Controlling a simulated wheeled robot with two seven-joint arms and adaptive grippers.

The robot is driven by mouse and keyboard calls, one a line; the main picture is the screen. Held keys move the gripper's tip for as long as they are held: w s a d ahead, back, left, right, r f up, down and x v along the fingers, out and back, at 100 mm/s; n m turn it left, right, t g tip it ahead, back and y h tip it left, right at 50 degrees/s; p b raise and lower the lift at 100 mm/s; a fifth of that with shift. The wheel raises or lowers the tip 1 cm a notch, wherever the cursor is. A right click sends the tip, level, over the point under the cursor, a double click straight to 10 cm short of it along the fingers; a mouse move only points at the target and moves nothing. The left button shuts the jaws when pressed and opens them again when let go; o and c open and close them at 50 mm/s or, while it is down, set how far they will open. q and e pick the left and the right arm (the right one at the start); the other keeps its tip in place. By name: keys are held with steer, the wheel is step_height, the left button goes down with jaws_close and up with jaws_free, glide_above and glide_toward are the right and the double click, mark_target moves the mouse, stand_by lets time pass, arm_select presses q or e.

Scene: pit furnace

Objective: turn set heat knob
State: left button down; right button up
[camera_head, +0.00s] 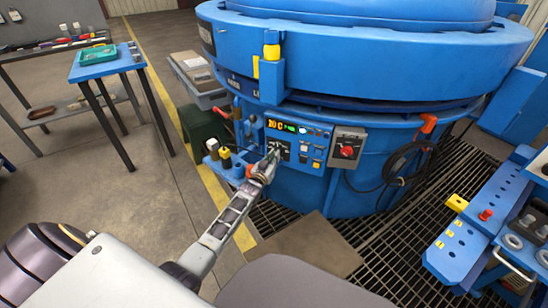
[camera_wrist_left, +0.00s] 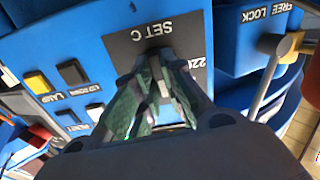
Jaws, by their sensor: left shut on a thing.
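The blue control panel (camera_head: 315,158) is on the front of the round blue furnace (camera_head: 380,75), with a lit display reading about 20 C. My left gripper (camera_head: 273,151) reaches its lower left part. In the left wrist view, the left gripper (camera_wrist_left: 163,95) is shut on the set heat knob (camera_wrist_left: 164,87), which sits on the dark plate marked SET C (camera_wrist_left: 150,32). The fingers cover most of the knob, so its pointer setting cannot be read. My right gripper is in neither view.
A grey box with a red knob (camera_head: 347,149) is right of the panel, near a hanging black cable (camera_head: 396,178). In the left wrist view, lit and dark buttons (camera_wrist_left: 38,82) are left of the fingers. A blue tool stand (camera_head: 460,248) is at the right.

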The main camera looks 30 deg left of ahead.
arm_select(q)
steer(key=shift+n+p, duration=1.25)
steer(key=shift+n, duration=2.35)
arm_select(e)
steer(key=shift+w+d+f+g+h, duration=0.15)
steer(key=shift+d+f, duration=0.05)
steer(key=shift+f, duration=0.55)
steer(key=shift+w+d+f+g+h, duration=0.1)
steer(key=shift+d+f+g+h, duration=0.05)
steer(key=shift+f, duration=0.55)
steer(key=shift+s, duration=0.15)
arm_select(q)
steer(key=c, duration=1.5)
jaws_free()
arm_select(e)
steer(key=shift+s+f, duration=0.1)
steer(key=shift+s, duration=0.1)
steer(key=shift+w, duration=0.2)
arm_select(q)
steer(key=shift+s, duration=0.2)
